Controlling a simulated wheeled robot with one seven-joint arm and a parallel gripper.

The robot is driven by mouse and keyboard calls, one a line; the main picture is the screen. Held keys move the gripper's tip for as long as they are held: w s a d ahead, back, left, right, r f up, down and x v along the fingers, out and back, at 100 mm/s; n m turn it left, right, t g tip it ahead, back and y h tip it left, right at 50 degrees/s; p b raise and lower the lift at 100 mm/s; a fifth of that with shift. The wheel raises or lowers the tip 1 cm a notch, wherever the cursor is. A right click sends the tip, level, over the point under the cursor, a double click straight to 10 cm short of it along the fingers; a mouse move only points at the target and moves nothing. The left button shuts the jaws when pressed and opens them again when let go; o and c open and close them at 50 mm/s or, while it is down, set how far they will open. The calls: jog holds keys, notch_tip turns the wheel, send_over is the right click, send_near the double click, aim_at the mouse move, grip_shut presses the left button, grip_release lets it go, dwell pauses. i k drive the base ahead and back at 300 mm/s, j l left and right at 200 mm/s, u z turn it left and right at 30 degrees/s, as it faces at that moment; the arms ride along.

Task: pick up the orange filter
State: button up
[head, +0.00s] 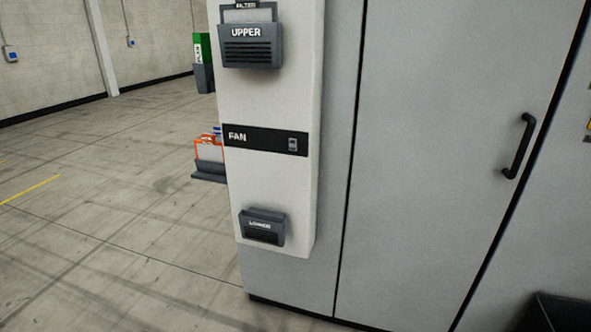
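The orange filter (209,150), a white panel with an orange frame, stands upright in a low dark grey rack (208,173) left of the white panel (265,182). The panel hides its right part. Something blue shows just behind its top, too small to make out. My gripper is not in view.
The white panel carries an UPPER pocket (249,52) with a grey-framed piece marked FILTER (247,8), a FAN strip with a switch (292,145), and a LOWER pocket (263,229). A grey cabinet (430,130) fills the right. A green PLAN stand (203,62) is behind; open floor lies left.

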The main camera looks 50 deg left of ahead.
aim_at(207, 149)
jog(key=u, duration=2.6)
jog(key=i+j+z, duration=0.15)
jog(key=i+j, duration=0.35)
jog(key=i, duration=0.15)
jog(key=i+j+z, duration=0.2)
jog(key=i+j, duration=0.35)
jog(key=i+j+z, duration=0.15)
jog(key=i+j, duration=0.5)
jog(key=i+j+z, duration=0.15)
jog(key=i+j, duration=0.35)
jog(key=j, duration=0.25)
